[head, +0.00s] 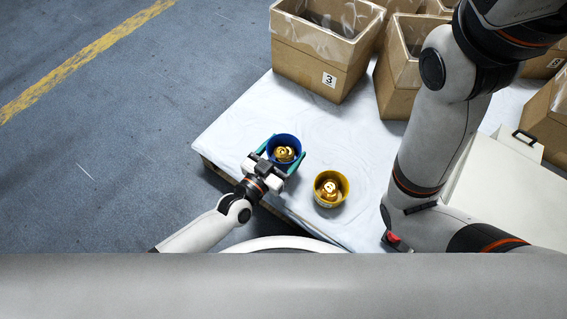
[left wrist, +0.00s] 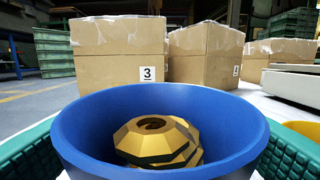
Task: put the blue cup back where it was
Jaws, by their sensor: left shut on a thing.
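The blue cup (head: 284,142) is near the front left of the white-covered table, with gold stamped parts (head: 284,154) inside it. My left gripper (head: 283,155) is shut on the blue cup, its green fingers on either side of the wall. In the left wrist view the blue cup (left wrist: 100,125) fills the lower middle, with the gold parts (left wrist: 158,142) stacked inside. I cannot tell whether the cup touches the table. A yellow cup (head: 331,199) with gold parts stands to its right. My right gripper is not visible; only its arm shows at the right.
A cardboard box marked 3 (head: 315,70) stands behind the cups, with more boxes (head: 398,85) to its right. A pale case (head: 510,195) is at the right. The white table top (head: 235,125) is bare left of the blue cup and between cups and boxes.

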